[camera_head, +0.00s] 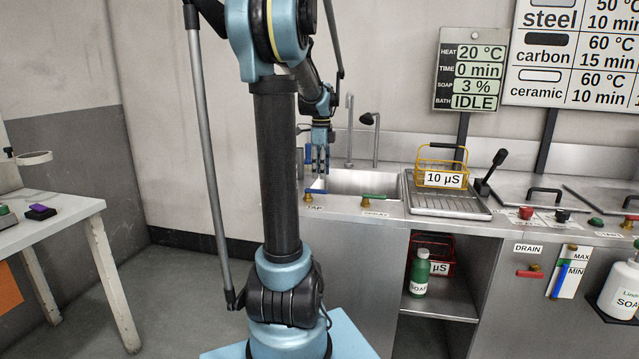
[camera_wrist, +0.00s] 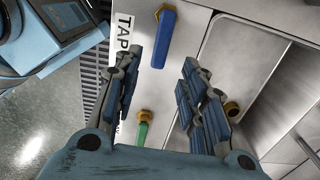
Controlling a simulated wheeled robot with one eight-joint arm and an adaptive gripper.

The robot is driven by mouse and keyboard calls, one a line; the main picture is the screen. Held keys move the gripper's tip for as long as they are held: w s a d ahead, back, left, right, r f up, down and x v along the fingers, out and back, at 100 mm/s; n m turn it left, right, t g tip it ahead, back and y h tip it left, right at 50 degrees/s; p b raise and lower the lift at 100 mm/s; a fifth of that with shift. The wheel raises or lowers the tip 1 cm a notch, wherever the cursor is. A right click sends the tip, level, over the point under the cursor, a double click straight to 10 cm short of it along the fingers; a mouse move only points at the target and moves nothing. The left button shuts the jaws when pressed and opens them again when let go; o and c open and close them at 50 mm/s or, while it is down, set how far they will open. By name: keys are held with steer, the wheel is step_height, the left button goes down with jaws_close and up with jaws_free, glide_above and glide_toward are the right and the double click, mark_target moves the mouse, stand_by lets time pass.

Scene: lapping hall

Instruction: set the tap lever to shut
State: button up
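The tap lever (camera_head: 316,191) is blue, on a brass valve by the TAP label (camera_head: 314,207) at the sink's front edge. In the head view it points sideways to the right. In the wrist view the blue lever (camera_wrist: 167,40) lies at the top, running down from its brass end, beyond the fingers. My gripper (camera_head: 319,170) hangs pointing down above and just behind the lever. In the wrist view its two fingers (camera_wrist: 160,95) are spread with nothing held between them. I see no contact with the lever.
A green lever (camera_head: 374,197) labelled SPRAY stands to the right; a green lever (camera_wrist: 142,132) also shows low in the wrist view. The sink basin (camera_head: 365,182), a tall faucet (camera_head: 349,135) and a draining tray (camera_head: 450,204) with a yellow basket (camera_head: 441,165) are nearby.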

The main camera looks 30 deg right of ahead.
steer(key=shift+r, duration=2.8)
